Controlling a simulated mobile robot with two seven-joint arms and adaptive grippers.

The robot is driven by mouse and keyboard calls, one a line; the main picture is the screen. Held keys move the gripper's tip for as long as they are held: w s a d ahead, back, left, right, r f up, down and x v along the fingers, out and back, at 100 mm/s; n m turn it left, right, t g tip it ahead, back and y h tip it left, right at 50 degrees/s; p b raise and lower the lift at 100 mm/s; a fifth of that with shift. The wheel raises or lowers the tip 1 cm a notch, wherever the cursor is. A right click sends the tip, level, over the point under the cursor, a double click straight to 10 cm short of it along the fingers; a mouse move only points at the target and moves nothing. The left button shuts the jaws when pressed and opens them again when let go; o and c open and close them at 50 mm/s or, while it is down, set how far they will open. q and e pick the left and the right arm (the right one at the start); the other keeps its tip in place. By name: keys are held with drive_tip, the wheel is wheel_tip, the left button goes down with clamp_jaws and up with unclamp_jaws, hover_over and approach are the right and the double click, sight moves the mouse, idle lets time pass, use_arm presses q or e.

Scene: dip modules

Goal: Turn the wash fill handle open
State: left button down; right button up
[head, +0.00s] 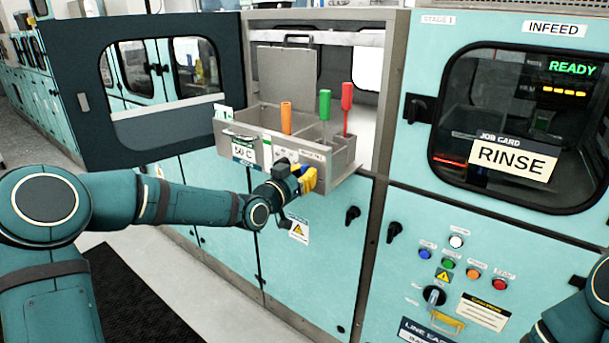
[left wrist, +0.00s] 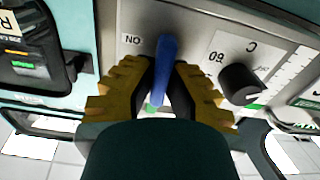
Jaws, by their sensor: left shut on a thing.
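A blue handle (left wrist: 166,62) sits on the grey front panel of the drawer-like box (head: 255,117), and I take it for the wash fill handle. In the left wrist view it runs almost up and down the picture, slightly tilted, beside a small label with the letters of ON. My left gripper (head: 309,181) is at the right end of that front panel. Its yellow fingers (left wrist: 160,85) are closed around the blue handle, one on each side. In the head view the fingers hide most of the handle. My right gripper is out of view.
A black knob (left wrist: 239,84) sits close beside the fingers. Orange (head: 286,118), green (head: 325,103) and red (head: 346,96) handles stand up from the box. An open dark door (head: 78,105) is at left; a button panel (head: 462,262) is lower right.

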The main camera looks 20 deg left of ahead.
use_arm(q)
drive_tip(key=n, duration=0.3)
drive_tip(key=shift+a+n, duration=0.15)
drive_tip(key=shift+n, duration=0.25)
drive_tip(key=n, duration=0.4)
drive_tip(key=shift+w+a+n, duration=0.1)
drive_tip(key=shift+n, duration=0.2)
drive_tip(key=n, duration=0.4)
drive_tip(key=shift+f, duration=0.15)
drive_tip(key=shift+a+f+n, duration=0.1)
drive_tip(key=shift+n, duration=2.3)
drive_tip(key=c, duration=1)
unclamp_jaws()
drive_tip(key=shift+f, duration=0.1)
